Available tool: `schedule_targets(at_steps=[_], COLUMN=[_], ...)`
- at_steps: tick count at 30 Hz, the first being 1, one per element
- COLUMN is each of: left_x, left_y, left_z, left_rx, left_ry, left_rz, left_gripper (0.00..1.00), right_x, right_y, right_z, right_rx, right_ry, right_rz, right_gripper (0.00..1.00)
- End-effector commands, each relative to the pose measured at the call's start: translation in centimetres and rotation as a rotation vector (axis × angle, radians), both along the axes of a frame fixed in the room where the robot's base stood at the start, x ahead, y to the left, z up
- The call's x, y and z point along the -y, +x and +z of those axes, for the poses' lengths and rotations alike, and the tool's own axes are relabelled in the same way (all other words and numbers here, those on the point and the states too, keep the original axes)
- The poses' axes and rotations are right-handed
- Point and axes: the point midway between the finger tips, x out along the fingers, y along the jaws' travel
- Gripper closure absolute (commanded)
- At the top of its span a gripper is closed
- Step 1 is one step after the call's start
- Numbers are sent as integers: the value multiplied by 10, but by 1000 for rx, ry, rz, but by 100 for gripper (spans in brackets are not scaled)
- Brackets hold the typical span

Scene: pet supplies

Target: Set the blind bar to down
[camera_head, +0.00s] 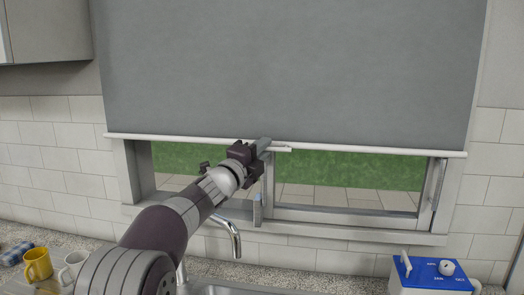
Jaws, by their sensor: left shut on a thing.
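A grey roller blind (290,65) hangs over most of the window. The fingers hide a short piece of the bar. A small light tab (281,147) shows on the bar just right of the fingers. My right gripper is not in view.
A curved metal faucet (225,229) stands at the sink (225,287) below the window. A yellow mug (37,265) and a white mug (72,266) stand at left. A blue-topped box (432,274) stands at right. The window sill (340,232) looks clear.

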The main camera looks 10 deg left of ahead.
Motion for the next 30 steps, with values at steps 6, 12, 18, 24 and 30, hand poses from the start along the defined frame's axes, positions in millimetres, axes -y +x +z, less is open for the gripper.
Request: schedule_targets(at_steps=[6, 12, 18, 24, 30], left_x=[0, 0, -4, -19, -38], left_y=[2, 1, -7, -44, -88], left_z=[-7, -4, -8, -20, -29], left_rx=[-13, -8, -6, -6, -7], left_ry=[1, 1, 0, 2, 1], left_rz=[0, 0, 1, 2, 3], left_gripper=[62, 62, 62, 62, 62], right_x=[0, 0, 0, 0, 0], right_y=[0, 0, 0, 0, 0], right_z=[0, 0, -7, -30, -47], right_rx=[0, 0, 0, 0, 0], right_ry=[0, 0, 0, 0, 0], right_rz=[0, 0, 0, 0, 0], right_gripper=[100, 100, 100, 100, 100])
